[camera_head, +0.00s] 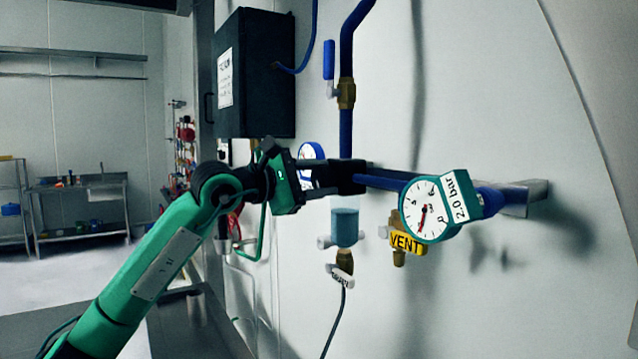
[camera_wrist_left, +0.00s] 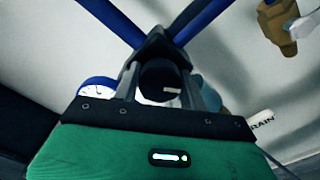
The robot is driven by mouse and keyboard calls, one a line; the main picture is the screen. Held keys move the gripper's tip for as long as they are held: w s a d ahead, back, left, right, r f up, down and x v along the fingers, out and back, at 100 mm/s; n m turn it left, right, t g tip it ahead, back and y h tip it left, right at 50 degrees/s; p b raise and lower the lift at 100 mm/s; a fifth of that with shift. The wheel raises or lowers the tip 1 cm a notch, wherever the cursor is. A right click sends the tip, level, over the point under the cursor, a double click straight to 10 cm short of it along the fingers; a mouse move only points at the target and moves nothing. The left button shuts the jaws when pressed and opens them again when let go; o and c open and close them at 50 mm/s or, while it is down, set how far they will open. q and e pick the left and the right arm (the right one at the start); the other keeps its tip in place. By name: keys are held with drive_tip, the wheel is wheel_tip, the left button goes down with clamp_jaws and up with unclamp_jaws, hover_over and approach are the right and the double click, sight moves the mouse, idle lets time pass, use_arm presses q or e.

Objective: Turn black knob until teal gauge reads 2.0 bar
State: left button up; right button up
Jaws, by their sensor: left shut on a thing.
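The black knob (camera_wrist_left: 157,80) is a dark cylinder with a small pale mark, seen between my fingers in the left wrist view. My left gripper (camera_head: 334,176) reaches in from the left and is shut on the knob; in the head view its fingers and the black regulator body mostly hide the knob. The teal gauge (camera_head: 427,209) is to the right of the gripper, with a white dial and a "2.0 bar" tag (camera_head: 455,197). My right gripper is not in view.
A blue-rimmed gauge (camera_head: 311,152) sits just behind my gripper. A clear bowl with bluish liquid (camera_head: 345,226) hangs below. A yellow VENT tag (camera_head: 406,243) and brass valve (camera_head: 346,94) are close by. A dark wall box (camera_head: 268,75) is at upper left.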

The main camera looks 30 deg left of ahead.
use_arm(q)
drive_tip(key=shift+m, duration=1.4)
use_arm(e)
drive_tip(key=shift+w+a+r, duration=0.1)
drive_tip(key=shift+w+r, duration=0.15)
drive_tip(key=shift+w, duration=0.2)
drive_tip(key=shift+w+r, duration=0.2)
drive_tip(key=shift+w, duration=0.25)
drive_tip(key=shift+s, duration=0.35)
use_arm(q)
drive_tip(key=o, duration=1)
drive_tip(key=shift+c, duration=0.2)
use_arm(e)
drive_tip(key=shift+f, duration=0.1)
